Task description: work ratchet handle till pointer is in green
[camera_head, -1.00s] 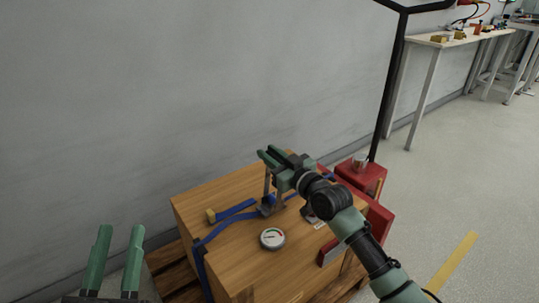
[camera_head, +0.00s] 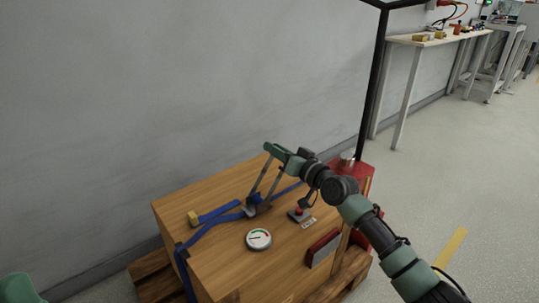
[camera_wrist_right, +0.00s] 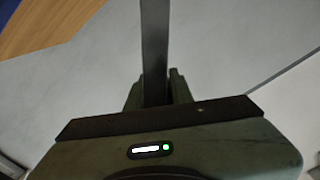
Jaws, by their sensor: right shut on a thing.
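The ratchet (camera_head: 253,207) sits on the blue strap (camera_head: 215,223) on top of the wooden crate (camera_head: 190,207). Its grey metal handle (camera_head: 274,182) stands up from it, leaning to the right. My right gripper (camera_head: 272,151) is shut on the handle's upper end. In the right wrist view the handle (camera_wrist_right: 154,50) runs up from between the fingers. The round gauge (camera_head: 258,239) lies nearer on the crate top. Its dark pointer seems to point left, away from the small green part at upper right; it is too small to read exactly. My left gripper is out of view.
A small box with a red button (camera_head: 299,214) is right of the ratchet. A red block (camera_head: 323,247) is at the crate's right side. A red base with a black post (camera_head: 371,110) stands behind. The wall (camera_head: 130,90) is close behind the crate.

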